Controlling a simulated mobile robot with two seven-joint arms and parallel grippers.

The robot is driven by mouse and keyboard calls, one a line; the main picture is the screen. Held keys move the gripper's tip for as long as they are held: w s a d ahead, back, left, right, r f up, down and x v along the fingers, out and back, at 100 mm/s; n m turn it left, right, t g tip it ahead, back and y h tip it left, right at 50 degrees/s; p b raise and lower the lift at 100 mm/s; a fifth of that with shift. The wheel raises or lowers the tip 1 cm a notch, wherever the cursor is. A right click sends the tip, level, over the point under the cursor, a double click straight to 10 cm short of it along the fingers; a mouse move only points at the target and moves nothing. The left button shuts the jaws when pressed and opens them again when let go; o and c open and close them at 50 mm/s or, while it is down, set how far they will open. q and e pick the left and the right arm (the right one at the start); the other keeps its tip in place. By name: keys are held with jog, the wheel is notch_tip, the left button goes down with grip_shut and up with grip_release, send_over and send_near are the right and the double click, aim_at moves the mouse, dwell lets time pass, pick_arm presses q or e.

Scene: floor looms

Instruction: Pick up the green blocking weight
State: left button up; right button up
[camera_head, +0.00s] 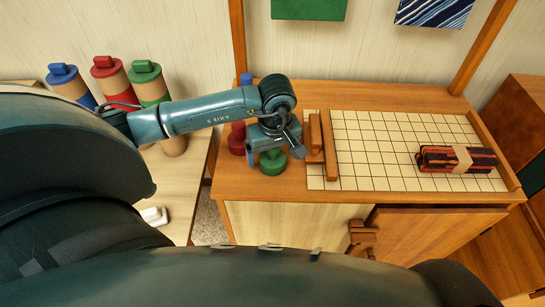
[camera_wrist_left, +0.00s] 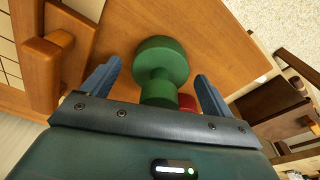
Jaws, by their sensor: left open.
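The green blocking weight (camera_head: 272,164) stands on the left end of the wooden bench top, with a wide round base and a narrower stem. In the left wrist view the green weight (camera_wrist_left: 160,62) shows between the two blue fingers of my left gripper (camera_wrist_left: 158,72). The fingers are apart, with a visible gap on each side of the weight. In the head view my left gripper (camera_head: 274,142) is over the weight and hides part of it. My right gripper is not in view.
A red weight (camera_head: 237,141) stands just left of the green one, with a blue one (camera_head: 246,79) behind.

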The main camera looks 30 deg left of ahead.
pick_arm(q)
jog(key=shift+r, duration=0.1)
jog(key=c, duration=1.7)
